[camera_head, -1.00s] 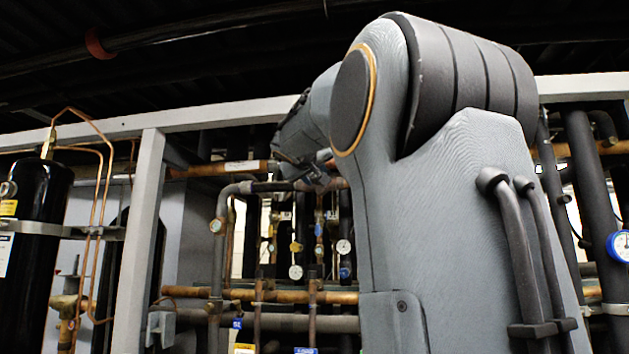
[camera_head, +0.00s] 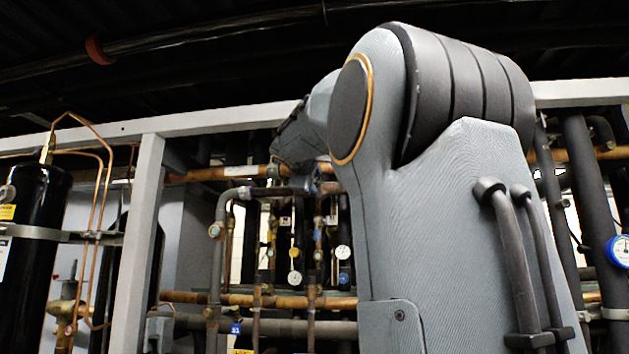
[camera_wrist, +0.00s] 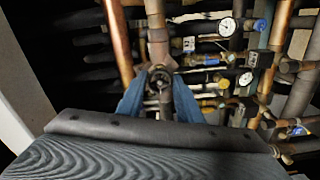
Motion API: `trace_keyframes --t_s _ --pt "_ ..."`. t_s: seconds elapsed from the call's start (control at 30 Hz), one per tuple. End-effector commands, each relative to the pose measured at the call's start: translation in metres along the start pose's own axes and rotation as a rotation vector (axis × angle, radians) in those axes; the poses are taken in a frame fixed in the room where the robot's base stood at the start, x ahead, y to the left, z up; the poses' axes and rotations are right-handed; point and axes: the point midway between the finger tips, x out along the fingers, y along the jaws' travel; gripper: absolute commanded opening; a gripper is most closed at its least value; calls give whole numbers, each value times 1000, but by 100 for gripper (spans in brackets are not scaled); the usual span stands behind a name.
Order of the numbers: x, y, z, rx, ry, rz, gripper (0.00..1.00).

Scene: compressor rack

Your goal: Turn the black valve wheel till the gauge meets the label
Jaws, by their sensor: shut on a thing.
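The black valve wheel (camera_wrist: 159,82) is small and round, on a vertical brown pipe at the middle of the wrist view. My gripper (camera_wrist: 158,98) has two blue fingers, one on each side of the wheel, and is shut on it. A white round gauge (camera_wrist: 227,25) is at upper right in the wrist view, and a second gauge (camera_wrist: 245,78) is below it. The needle readings are too small to tell. A pale label (camera_wrist: 189,44) shows left of the upper gauge; I cannot tell if it is the task's label. In the head view my arm hides the wheel and fingertips.
Copper pipes (camera_wrist: 118,45) and dark pipes crowd around the wheel. In the head view a grey frame post (camera_head: 140,240) and a black tank (camera_head: 32,235) stand at left. A blue-rimmed gauge (camera_head: 618,251) is at far right. Small gauges (camera_head: 343,252) sit among the pipes.

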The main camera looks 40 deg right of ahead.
Motion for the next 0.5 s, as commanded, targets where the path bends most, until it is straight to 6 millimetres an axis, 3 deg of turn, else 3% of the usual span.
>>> trace_keyframes --t_s 0.5 --pt "0 -1 0 -60 -1 -1 10"
